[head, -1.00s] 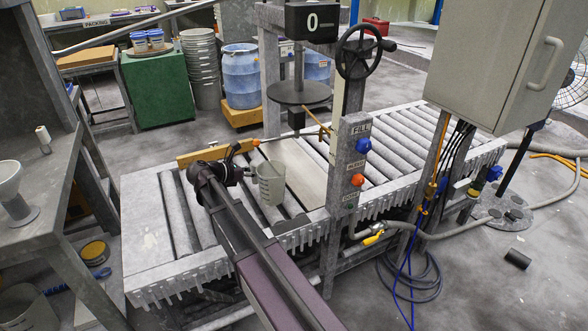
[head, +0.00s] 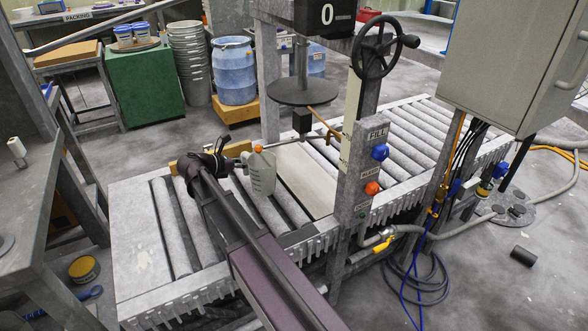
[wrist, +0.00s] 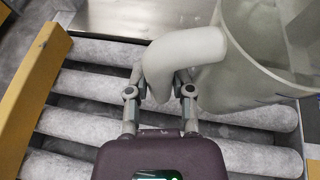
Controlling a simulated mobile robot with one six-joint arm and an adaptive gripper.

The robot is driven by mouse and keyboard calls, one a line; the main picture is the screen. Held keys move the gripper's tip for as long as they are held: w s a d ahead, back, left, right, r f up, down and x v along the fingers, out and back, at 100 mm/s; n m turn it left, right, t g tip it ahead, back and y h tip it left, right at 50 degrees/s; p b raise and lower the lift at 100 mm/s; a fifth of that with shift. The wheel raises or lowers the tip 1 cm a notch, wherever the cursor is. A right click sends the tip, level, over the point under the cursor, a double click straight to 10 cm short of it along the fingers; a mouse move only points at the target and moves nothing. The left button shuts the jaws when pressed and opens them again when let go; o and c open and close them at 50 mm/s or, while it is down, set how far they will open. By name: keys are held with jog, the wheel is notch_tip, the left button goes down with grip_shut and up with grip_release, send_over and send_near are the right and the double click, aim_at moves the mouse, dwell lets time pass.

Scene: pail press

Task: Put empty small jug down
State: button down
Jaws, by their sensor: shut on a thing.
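The small jug (head: 262,174) is pale, translucent and grey-green. It is over the rollers, just left of the bare plate under the press, and leans slightly in the head view. My gripper (head: 240,162) is on its left side. In the wrist view my gripper (wrist: 160,90) is shut on the jug's thick handle. The jug's open mouth and wall (wrist: 232,65) are at upper right there, and no contents show in the visible part. I cannot tell whether the jug's base touches the rollers.
The roller conveyor (head: 135,225) has free rollers left of the jug. A wooden bar (wrist: 40,85) runs along its far side. The press disc (head: 303,92) hangs above the plate (head: 305,180). The control post (head: 362,185) stands at right.

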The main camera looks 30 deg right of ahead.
jog(key=shift+d, duration=0.1)
jog(key=shift+w, duration=0.1)
jog(key=shift+w+d, duration=0.1)
jog(key=shift+d, duration=0.25)
jog(key=w+d, duration=0.3)
jog(key=d, duration=1.3)
jog(key=shift+d, duration=0.3)
jog(key=shift+f, duration=0.1)
jog(key=shift+f+b, duration=1.65)
jog(key=shift+b, duration=0.15)
jog(key=shift+f, duration=0.1)
jog(key=c, duration=0.5)
grip_release()
